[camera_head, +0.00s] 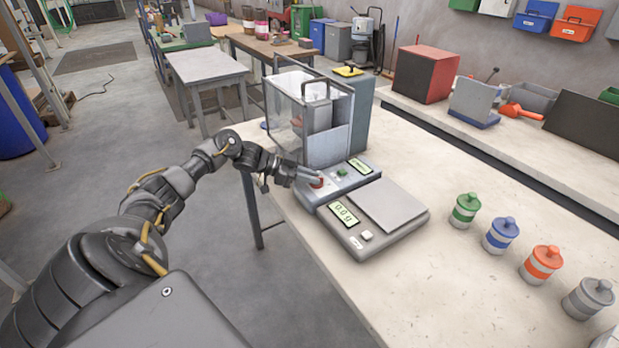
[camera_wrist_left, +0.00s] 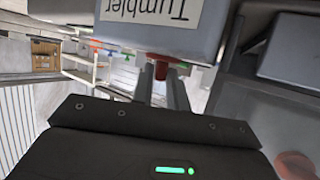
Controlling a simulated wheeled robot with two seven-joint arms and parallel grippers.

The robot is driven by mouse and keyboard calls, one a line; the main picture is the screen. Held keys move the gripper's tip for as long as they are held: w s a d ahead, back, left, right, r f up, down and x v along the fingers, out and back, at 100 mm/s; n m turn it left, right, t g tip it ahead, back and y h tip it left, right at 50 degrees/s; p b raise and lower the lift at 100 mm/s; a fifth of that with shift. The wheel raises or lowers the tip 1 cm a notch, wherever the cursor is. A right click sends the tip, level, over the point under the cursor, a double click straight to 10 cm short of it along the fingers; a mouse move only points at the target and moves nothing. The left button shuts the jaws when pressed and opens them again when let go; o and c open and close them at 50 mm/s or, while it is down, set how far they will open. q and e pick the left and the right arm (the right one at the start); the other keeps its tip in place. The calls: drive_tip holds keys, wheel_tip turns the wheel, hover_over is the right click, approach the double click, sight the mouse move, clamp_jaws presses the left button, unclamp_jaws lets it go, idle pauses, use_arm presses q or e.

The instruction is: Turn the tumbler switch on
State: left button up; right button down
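The red switch (camera_head: 317,182) sits on the front panel of the pellet bagger (camera_head: 333,133), left of a green button (camera_head: 342,172). In the left wrist view, a red lever (camera_wrist_left: 160,70) sticks out below a grey body with an upside-down "Tumbler" label (camera_wrist_left: 180,10). My left gripper (camera_head: 307,177) is at the red switch. In the wrist view its two narrow fingers (camera_wrist_left: 160,88) stand slightly apart, with the red lever between their tips. I cannot tell whether they press on it. My right gripper is out of view.
A scale (camera_head: 375,218) with a lit display stands against the bagger's front. Several lidded jars, including a green one (camera_head: 465,210), stand at the right of the worktable (camera_head: 430,290). A red box (camera_head: 426,73) stands on the back bench. The tabletop in front is clear.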

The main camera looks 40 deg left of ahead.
use_arm(q)
drive_tip(key=o, duration=0.3)
drive_tip(key=shift+s+a, duration=0.25)
drive_tip(key=shift+a, duration=0.05)
drive_tip(key=b+v, duration=0.2)
drive_tip(key=v, duration=0.8)
drive_tip(key=shift+r+b, duration=0.25)
drive_tip(key=shift+b, duration=0.05)
